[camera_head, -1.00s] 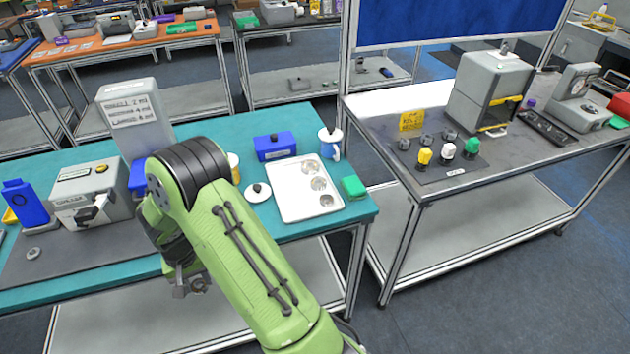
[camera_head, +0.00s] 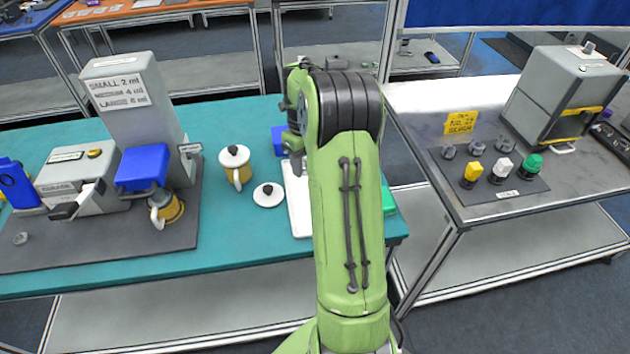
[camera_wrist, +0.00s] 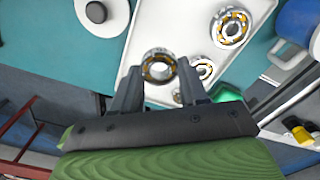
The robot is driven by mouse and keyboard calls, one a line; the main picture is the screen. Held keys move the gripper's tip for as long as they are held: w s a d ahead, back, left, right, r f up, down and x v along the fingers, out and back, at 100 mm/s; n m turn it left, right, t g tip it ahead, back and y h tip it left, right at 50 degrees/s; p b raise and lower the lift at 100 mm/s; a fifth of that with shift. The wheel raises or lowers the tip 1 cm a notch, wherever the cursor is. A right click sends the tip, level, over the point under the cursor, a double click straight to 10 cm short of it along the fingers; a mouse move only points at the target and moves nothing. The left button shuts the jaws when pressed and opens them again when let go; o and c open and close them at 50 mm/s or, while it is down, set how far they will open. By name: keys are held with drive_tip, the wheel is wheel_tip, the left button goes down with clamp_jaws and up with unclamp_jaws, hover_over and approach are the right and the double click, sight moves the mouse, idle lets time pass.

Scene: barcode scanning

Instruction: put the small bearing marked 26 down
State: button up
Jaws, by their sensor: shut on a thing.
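My gripper (camera_wrist: 158,82) is shut on a small bearing (camera_wrist: 159,66), a silver ring with orange-yellow parts inside, held between the fingertips in the wrist view. No marking on it is readable. The held bearing appears above the white tray (camera_wrist: 133,80); a gap cannot be measured. More bearings lie in the tray: a larger one (camera_wrist: 230,27) at the top right and another (camera_wrist: 202,69) just right of my gripper. In the head view my arm hides most of the tray (camera_head: 299,205), and the held bearing does not show.
A grey dispenser (camera_head: 137,100) stands further left. The right table carries several knobs and a yellow sign (camera_head: 460,123).

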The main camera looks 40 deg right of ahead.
sight(306, 195)
drive_tip(key=f, duration=0.4)
drive_tip(key=f+b, duration=0.1)
drive_tip(key=f, duration=0.4)
drive_tip(key=shift+s+a, duration=0.2)
drive_tip(key=o, duration=1.2)
drive_tip(key=shift+c, duration=0.2)
drive_tip(key=shift+r, duration=0.1)
drive_tip(key=a+r+n+p, duration=0.1)
drive_tip(key=a+r+n, duration=0.2)
drive_tip(key=r, duration=0.6)
drive_tip(key=a+r+n+p, duration=0.1)
drive_tip(key=a+r+n, duration=0.2)
drive_tip(key=r, duration=0.5)
drive_tip(key=s+a+r+n+t+h, duration=0.1)
drive_tip(key=s+a+r+n, duration=0.2)
drive_tip(key=a+n, duration=0.15)
drive_tip(key=s+a+r+n+t, duration=0.1)
drive_tip(key=s+a+r+n, duration=0.25)
drive_tip(key=n, duration=0.25)
drive_tip(key=s+a+f+n+t+y, duration=0.1)
drive_tip(key=s+a+n+t, duration=0.2)
drive_tip(key=s+a+n, duration=0.8)
drive_tip(key=s+n, duration=0.2)
drive_tip(key=n, duration=0.6)
drive_tip(key=shift+s+a+f+n+t, duration=0.15)
drive_tip(key=shift+s+a+n+t, duration=0.1)
drive_tip(key=shift+a+n+t, duration=0.1)
